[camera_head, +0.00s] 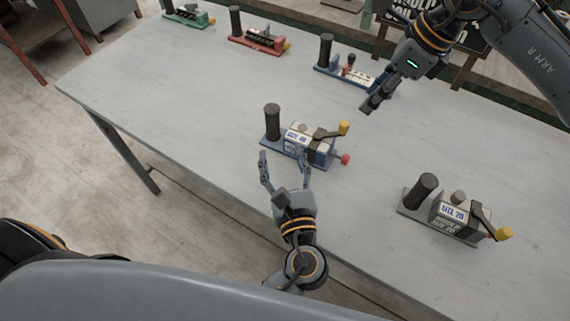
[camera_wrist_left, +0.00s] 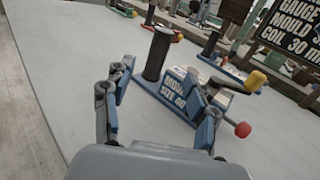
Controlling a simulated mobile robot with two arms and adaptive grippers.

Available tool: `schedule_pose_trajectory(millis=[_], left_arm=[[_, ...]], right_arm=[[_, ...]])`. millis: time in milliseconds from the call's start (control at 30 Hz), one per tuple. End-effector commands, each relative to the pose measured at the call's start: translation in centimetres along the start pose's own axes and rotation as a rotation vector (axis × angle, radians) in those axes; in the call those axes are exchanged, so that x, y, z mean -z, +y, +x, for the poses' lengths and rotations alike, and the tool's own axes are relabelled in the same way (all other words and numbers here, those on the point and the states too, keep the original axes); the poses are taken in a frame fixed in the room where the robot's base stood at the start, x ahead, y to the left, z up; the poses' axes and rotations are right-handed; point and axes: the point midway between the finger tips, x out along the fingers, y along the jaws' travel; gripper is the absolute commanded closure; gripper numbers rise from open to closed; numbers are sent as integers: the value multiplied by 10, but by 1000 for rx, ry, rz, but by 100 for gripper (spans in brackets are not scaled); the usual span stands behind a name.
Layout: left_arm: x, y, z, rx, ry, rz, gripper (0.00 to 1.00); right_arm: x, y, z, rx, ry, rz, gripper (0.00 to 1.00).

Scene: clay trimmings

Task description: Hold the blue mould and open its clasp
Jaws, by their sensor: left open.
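The blue mould (camera_head: 270,139) stands near the middle of the table, with a blue base, an upright black handle (camera_head: 271,121) and a grey block with a printed label. A dark clasp lever (camera_head: 327,133) with a yellow knob lies across the block's top; a red knob sticks out at its right end. The mould also shows in the left wrist view (camera_wrist_left: 173,99). My left gripper (camera_head: 283,156) is open at the mould's near side, fingers spread, nothing between them. My right gripper (camera_head: 372,103) hangs beyond and right of the mould, apart from it; its finger gap is unclear.
A grey mould (camera_head: 413,210) labelled 20 stands at the right. Green (camera_head: 187,17), red (camera_head: 262,45) and another blue-based (camera_head: 327,70) unit line the far edge. A dark sign (camera_head: 395,28) stands behind. The table (camera_head: 160,110) is clear to the left.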

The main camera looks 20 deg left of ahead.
Motion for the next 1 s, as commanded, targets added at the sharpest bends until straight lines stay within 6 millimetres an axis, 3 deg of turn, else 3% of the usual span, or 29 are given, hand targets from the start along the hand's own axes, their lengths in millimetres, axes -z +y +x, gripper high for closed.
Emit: schedule_pose_trajectory(millis=[500, 700, 1000], left_arm=[[-1, 0, 97, 1, -3, 0, 42], [0, 0, 114, 1, -1, -1, 42], [0, 0, 117, 2, 0, -1, 42]], right_arm=[[0, 0, 0, 0, 0, 0, 62], [0, 0, 0, 0, 0, 0, 62], [0, 0, 0, 0, 0, 0, 62]])
